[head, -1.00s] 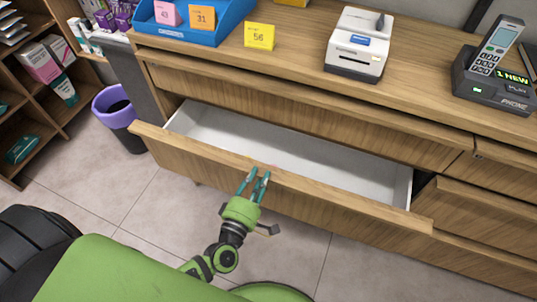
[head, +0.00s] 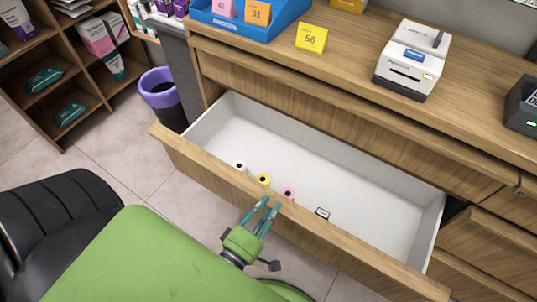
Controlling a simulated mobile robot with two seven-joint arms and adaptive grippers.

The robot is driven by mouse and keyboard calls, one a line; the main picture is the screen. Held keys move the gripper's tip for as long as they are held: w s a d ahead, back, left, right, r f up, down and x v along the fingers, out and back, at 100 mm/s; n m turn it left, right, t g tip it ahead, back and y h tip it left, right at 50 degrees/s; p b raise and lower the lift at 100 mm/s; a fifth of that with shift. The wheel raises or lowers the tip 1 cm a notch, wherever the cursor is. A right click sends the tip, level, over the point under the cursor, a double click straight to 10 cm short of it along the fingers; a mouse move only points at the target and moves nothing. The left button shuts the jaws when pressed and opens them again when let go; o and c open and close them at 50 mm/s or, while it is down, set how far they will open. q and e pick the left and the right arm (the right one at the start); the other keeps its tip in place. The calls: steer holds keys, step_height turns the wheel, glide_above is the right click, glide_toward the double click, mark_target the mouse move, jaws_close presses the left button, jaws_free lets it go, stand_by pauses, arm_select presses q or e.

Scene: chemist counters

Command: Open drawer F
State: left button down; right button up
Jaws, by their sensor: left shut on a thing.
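An open wooden drawer (head: 360,255) with a white interior sticks out from the counter; whether it is drawer F cannot be told, as no label shows. My left gripper (head: 268,209) is shut on the top edge of the drawer's front panel, near its middle. Inside, against the front panel, lie a white roll (head: 240,166), a yellow roll (head: 263,179), a pink roll (head: 288,193) and a small dark-edged item (head: 322,213). My right gripper is not in view.
The wooden counter top (head: 350,60) holds a blue tray (head: 240,22), a yellow card (head: 311,38) and a white printer (head: 411,60). A purple-rimmed bin (head: 160,95) stands left of the drawer, by a shelf (head: 60,75). Tiled floor lies between.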

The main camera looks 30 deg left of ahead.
arm_select(q)
steer(key=c, duration=1)
jaws_free()
steer(key=s, duration=1.2)
steer(key=shift+a, duration=0.2)
